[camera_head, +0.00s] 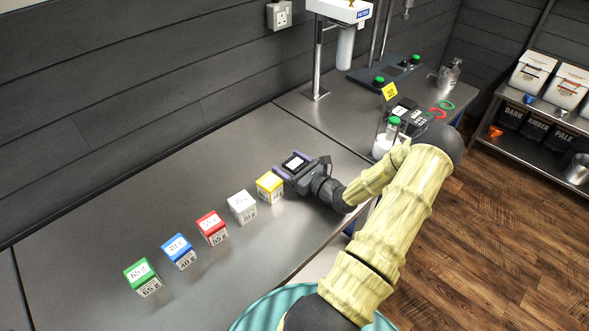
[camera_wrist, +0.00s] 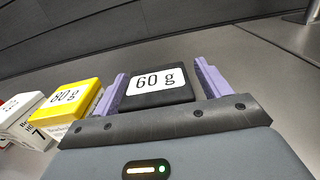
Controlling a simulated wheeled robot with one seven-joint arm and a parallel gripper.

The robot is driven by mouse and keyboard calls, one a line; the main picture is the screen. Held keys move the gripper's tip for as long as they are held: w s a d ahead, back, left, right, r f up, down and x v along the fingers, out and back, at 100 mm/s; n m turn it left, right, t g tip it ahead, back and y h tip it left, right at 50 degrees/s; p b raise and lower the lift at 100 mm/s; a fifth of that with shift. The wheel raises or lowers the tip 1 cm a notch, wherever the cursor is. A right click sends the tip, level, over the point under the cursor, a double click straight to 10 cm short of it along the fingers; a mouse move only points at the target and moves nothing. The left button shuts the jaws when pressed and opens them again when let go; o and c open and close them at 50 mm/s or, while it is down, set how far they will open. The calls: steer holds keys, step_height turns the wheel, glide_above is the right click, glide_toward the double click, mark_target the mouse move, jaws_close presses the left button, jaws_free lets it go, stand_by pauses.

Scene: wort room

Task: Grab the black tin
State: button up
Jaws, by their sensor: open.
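The black tin (camera_wrist: 157,98) has a white label reading 60 g and stands on the steel counter. In the wrist view it sits between the two purple fingers of my gripper (camera_wrist: 162,85). The fingers are open, one on each side, with a gap visible at the right finger; I cannot tell whether the left finger touches. In the head view my gripper (camera_head: 296,169) is low over the counter at the right end of a row of tins, and the black tin (camera_head: 294,161) shows its label between the fingers. Its lower part is hidden by my gripper.
A yellow tin (camera_head: 269,186) stands just left of my gripper, also in the wrist view (camera_wrist: 71,99). White (camera_head: 242,207), red (camera_head: 211,228), blue (camera_head: 179,251) and green (camera_head: 142,277) tins continue the row. A scale with bottle (camera_head: 388,140) is at the right. The counter behind is clear.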

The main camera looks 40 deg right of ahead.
mark_target(290, 161)
stand_by(0.5)
steer(key=c, duration=1.1)
steer(key=shift+r, duration=0.1)
step_height(290, 161, up, 10)
steer(key=shift+f+b, duration=0.1)
steer(key=shift+b, duration=0.35)
steer(key=shift+w, duration=0.1)
